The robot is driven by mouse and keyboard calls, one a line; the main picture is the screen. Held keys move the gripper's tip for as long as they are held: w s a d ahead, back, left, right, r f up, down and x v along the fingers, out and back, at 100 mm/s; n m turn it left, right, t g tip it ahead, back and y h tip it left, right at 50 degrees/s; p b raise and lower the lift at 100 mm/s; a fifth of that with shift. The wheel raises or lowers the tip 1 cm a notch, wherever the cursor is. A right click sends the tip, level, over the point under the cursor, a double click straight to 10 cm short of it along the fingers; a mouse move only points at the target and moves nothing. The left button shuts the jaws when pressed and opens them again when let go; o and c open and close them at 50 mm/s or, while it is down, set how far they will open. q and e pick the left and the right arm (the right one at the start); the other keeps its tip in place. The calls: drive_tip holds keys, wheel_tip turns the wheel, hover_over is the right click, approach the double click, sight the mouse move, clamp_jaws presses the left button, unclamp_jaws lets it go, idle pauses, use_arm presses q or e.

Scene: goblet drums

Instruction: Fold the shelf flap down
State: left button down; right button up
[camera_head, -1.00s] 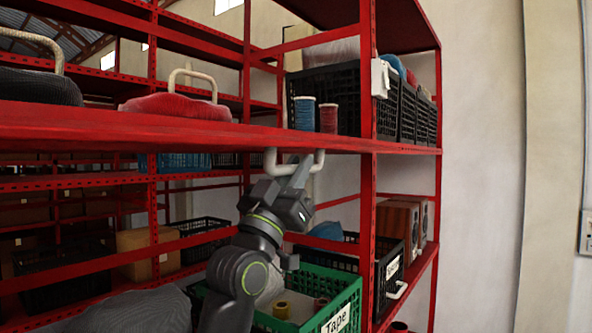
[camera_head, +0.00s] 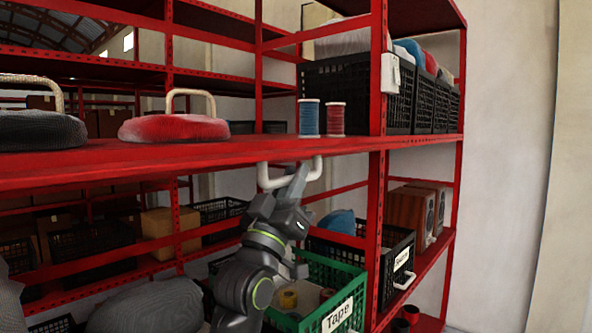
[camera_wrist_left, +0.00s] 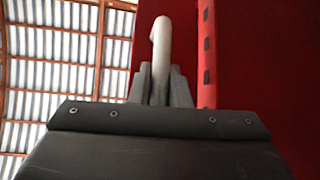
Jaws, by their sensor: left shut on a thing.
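The red shelf flap (camera_head: 120,163) spans the head view at mid height and looks roughly level, with its top face showing. A pale U-shaped handle (camera_head: 264,178) hangs under its front edge. My left gripper (camera_head: 298,182) reaches up from below and is shut on the handle, near its right side. In the left wrist view the handle (camera_wrist_left: 162,40) rises between the two grey fingers (camera_wrist_left: 161,88), beside a red surface (camera_wrist_left: 250,60). The fingers hide part of the handle. My right gripper is out of view.
On the shelf stand a blue spool (camera_head: 309,118), a red spool (camera_head: 336,119), a red drum-like cushion (camera_head: 174,128) and a dark one (camera_head: 40,130). A green Tape crate (camera_head: 345,300) sits below, close to my left arm. A red post (camera_head: 376,220) stands to the right.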

use_arm(q)
drive_tip(key=c, duration=1.7)
unclamp_jaws()
drive_tip(key=o, duration=0.3)
drive_tip(key=shift+a, duration=0.15)
drive_tip(key=shift+o, duration=0.2)
